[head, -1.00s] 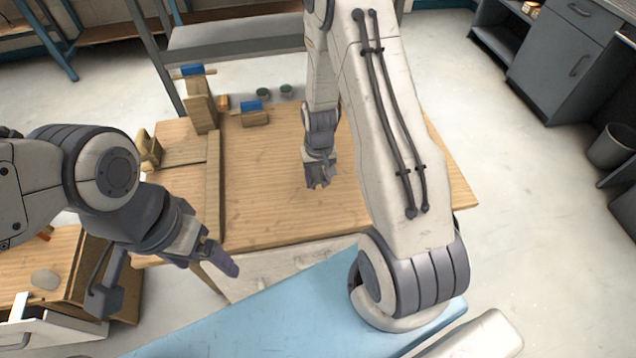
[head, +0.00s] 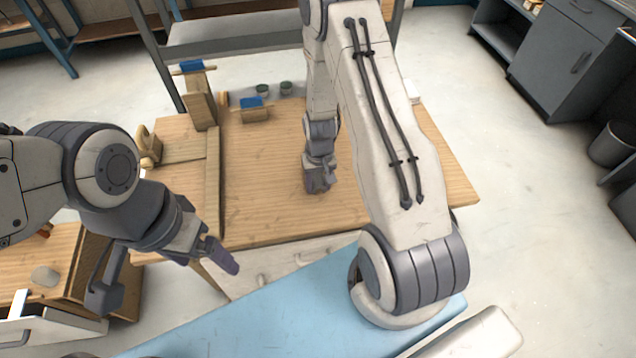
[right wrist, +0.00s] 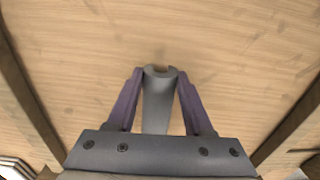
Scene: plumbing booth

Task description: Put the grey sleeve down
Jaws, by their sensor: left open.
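The grey sleeve (right wrist: 157,100) sits between the two purple fingers of my right gripper (right wrist: 160,75) in the right wrist view. The fingertips appear to touch its sides, and its open, hollow end shows at the tips. In the head view my right gripper (head: 318,188) points down over the middle of the wooden table (head: 270,205). The sleeve cannot be made out there, and the gap to the tabletop cannot be told. My left gripper (head: 218,254) is open, off the table's front left corner.
A wooden stand (head: 200,100) and a block with a blue top (head: 253,110) are at the table's back left. A wooden strip (head: 212,180) runs along the left. The tabletop around my right gripper is clear.

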